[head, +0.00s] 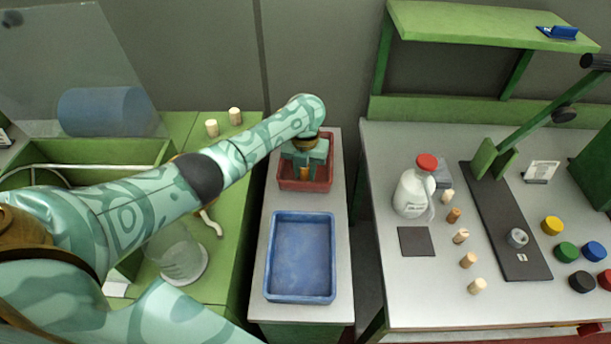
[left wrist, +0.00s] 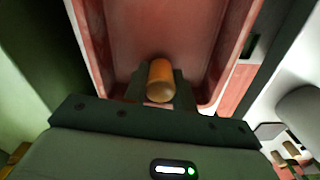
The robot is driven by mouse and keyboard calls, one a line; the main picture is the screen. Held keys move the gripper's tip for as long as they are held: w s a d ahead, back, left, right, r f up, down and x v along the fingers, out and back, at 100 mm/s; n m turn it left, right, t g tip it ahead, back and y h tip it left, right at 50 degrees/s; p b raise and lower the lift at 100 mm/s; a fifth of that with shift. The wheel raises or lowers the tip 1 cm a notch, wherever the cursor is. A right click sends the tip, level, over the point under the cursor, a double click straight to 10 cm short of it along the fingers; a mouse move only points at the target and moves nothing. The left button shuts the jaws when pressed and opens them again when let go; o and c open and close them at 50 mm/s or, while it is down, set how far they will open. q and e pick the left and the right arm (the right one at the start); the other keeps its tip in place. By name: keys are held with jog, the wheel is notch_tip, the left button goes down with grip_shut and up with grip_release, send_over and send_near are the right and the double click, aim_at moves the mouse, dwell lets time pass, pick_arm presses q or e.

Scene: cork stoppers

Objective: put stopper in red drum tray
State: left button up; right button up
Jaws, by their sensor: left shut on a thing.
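The red drum tray (head: 318,184) stands at the back of the narrow white table, and its red walls also show in the left wrist view (left wrist: 240,40). My left gripper (head: 305,170) reaches down over this tray, and it shows in the left wrist view (left wrist: 158,95). It is shut on an orange-brown cork stopper (left wrist: 160,80), which also shows in the head view (head: 305,174). The stopper is over the tray's inside; I cannot tell whether it touches the floor. My right gripper is not in view.
A blue tray (head: 301,296) sits in front of the red one. On the right table several stoppers (head: 468,260) stand near a white jug (head: 412,192) with a red cap and a dark square mat (head: 416,241). Two pale stoppers (head: 211,128) stand on the green bench at left.

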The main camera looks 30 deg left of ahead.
pick_arm(q)
jog(key=shift+f, duration=0.65)
jog(key=shift+r, duration=0.1)
jog(key=o, duration=0.9)
notch_tip(320, 180, up, 12)
jog(key=p, duration=0.5)
jog(key=shift+r, duration=0.1)
jog(key=shift+p, duration=0.3)
